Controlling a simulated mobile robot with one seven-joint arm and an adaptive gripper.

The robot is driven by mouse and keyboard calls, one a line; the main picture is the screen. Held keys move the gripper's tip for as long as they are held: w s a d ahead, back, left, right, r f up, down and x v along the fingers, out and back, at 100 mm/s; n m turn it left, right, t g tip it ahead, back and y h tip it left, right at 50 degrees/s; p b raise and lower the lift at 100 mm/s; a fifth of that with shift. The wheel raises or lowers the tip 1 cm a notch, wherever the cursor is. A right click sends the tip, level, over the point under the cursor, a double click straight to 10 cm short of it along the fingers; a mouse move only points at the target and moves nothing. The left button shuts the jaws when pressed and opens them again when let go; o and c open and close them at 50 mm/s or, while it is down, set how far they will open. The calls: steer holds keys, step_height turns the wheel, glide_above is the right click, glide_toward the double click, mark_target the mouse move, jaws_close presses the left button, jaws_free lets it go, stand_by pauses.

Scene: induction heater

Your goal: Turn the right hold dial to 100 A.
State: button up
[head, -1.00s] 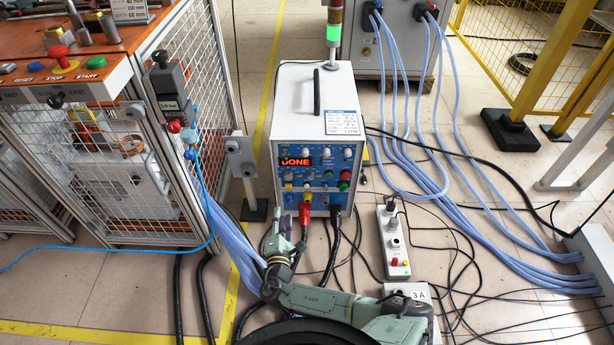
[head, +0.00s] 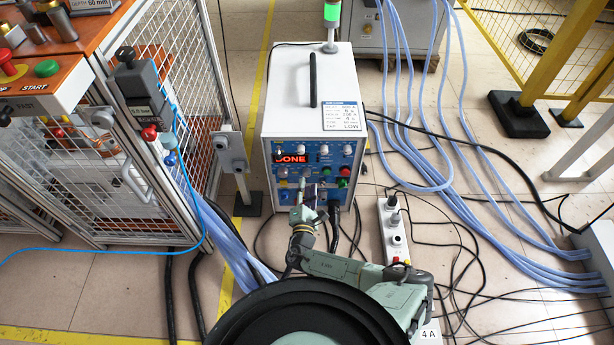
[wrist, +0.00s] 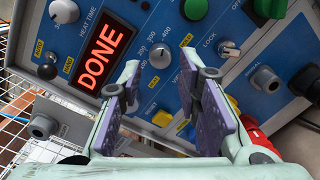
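The blue control panel (head: 334,187) is on the front of a white box on the floor. In the wrist view, a grey-white dial (wrist: 160,56) with a printed scale lies just beyond my fingertips, between their lines; its name label is not readable. A red DONE display (wrist: 103,52) is to its left, and it also shows in the head view (head: 291,158). My gripper (wrist: 160,80) is open and empty, its purple-padded fingers on either side of the dial's line. Whether they touch the panel cannot be told. In the head view my gripper (head: 309,194) covers part of the panel.
In the head view, a caged orange bench (head: 60,60) stands left, a power strip (head: 395,230) lies right, and cables cross the floor.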

mark_target(307, 176)
steer(key=w, duration=0.5)
steer(key=shift+d, duration=0.1)
jaws_close()
